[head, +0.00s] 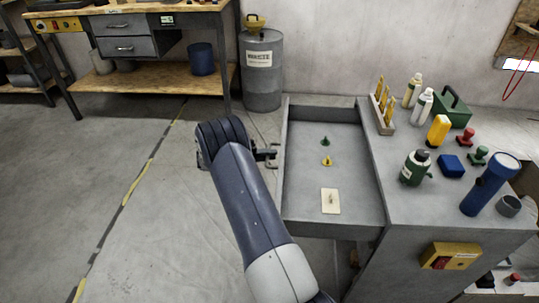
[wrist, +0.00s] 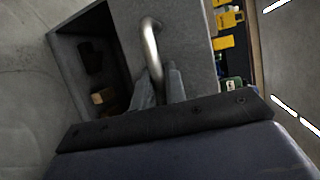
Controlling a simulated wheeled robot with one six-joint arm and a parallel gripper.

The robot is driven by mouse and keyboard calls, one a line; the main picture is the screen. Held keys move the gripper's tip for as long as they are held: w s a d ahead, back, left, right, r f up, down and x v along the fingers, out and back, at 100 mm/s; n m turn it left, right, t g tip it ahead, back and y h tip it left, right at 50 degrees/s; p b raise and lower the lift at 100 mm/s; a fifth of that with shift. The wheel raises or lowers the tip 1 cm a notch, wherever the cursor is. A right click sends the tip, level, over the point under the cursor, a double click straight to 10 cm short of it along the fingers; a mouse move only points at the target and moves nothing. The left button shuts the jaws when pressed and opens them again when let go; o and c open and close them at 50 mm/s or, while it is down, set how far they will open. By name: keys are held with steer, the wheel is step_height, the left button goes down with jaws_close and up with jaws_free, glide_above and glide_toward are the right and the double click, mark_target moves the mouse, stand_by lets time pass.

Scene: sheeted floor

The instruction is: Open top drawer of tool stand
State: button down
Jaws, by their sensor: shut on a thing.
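The grey tool stand (head: 405,208) is at the right of the head view. Its top drawer (head: 352,165) is pulled far out to the left, and its inside shows. In it lie a green piece (head: 325,141), a yellow piece (head: 327,161) and a pale card (head: 331,201). My gripper (head: 268,155) is at the drawer's front face. In the wrist view, the curved metal handle (wrist: 150,42) runs down between the fingers of my gripper (wrist: 160,82), which is shut on it. The drawer's grey front (wrist: 185,30) shows behind the handle.
Bottles, a green toolbox (head: 453,111), a flashlight (head: 489,184) and other items stand on the stand's top. A workbench (head: 130,22) and a grey drum (head: 262,75) are at the back. In the wrist view, an open compartment (wrist: 75,50) shows beside the drawer front. The floor at left is clear.

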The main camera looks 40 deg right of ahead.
steer(key=shift+f, duration=0.1)
steer(key=c, duration=1.5)
jaws_free()
steer(key=shift+o, duration=0.2)
steer(key=p+v, duration=0.1)
steer(key=v, duration=1)
steer(key=shift+d, duration=0.15)
steer(key=b+x, duration=0.1)
steer(key=x, duration=1)
steer(key=shift+s, duration=0.15)
steer(key=shift+d, duration=0.1)
